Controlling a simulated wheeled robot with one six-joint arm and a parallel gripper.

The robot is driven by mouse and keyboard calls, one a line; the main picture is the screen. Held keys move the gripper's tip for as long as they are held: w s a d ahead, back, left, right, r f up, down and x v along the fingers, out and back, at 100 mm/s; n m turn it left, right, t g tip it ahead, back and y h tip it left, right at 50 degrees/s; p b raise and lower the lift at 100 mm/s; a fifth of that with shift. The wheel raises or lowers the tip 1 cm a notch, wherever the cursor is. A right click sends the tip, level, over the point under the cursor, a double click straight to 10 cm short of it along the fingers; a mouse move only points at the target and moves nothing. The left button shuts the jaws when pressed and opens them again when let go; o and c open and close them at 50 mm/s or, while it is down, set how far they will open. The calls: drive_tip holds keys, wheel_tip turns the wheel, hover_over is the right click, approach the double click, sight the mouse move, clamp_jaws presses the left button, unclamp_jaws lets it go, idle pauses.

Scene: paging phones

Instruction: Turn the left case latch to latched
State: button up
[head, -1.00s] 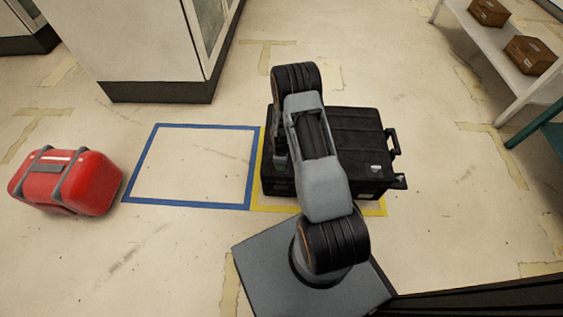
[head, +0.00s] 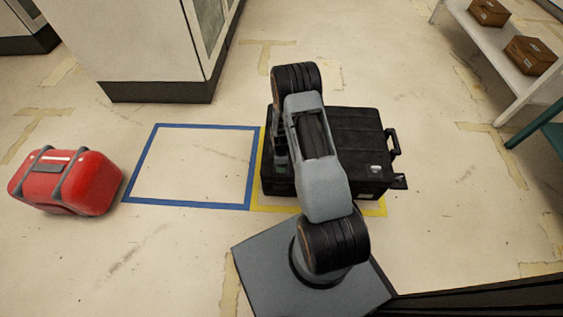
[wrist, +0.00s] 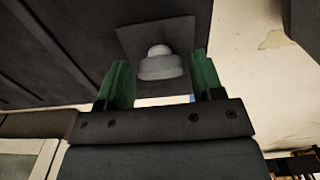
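The black case (head: 355,130) lies on the floor, partly hidden behind my arm in the head view. In the wrist view, a light grey latch knob (wrist: 160,66) sits on a dark square plate (wrist: 128,42) on the case. My gripper (wrist: 162,72) has green fingers spread apart, one on each side of the knob. Gaps show between the fingers and the knob, so it is not gripped. In the head view my gripper (head: 281,163) is at the case's left side, mostly hidden by the wrist. Whether the latch is turned to latched cannot be told.
The case stands in a yellow floor outline (head: 372,207), beside an empty blue outline (head: 190,205). A red case (head: 75,183) lies at the left. A white cabinet (head: 150,45) stands behind; a shelf (head: 500,50) with brown boxes is at right.

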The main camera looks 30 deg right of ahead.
drive_tip(key=shift+o, duration=0.7)
drive_tip(key=shift+r, duration=0.1)
wheel_tip(320, 180, up, 14)
drive_tip(key=p, duration=0.4)
drive_tip(key=shift+p, duration=0.4)
drive_tip(key=s+a+r+m+t+p, duration=0.1)
drive_tip(key=s+a+r+m+p, duration=0.15)
drive_tip(key=r+p, duration=0.9)
drive_tip(key=s+a+r+m+t+p, duration=0.1)
drive_tip(key=a+r+m+p, duration=0.2)
drive_tip(key=r, duration=1.8)
drive_tip(key=s+a+r+m+p, duration=0.1)
drive_tip(key=s+r+p, duration=0.3)
drive_tip(key=r, duration=0.4)
drive_tip(key=s+a+r+m+t+p, duration=0.1)
drive_tip(key=s+r+m+p, duration=0.2)
drive_tip(key=r, duration=0.6)
drive_tip(key=s+a+r+m+p, duration=0.2)
drive_tip(key=s+r+p, duration=0.3)
drive_tip(key=r, duration=0.3)
drive_tip(key=shift+s+r+t+p, duration=0.2)
drive_tip(key=shift+t+p, duration=0.1)
drive_tip(key=shift+p, duration=0.35)
drive_tip(key=shift+s+a+m, duration=0.15)
drive_tip(key=shift+s+m, duration=0.05)
drive_tip(key=shift+m, duration=0.15)
drive_tip(key=shift+c, duration=0.4)
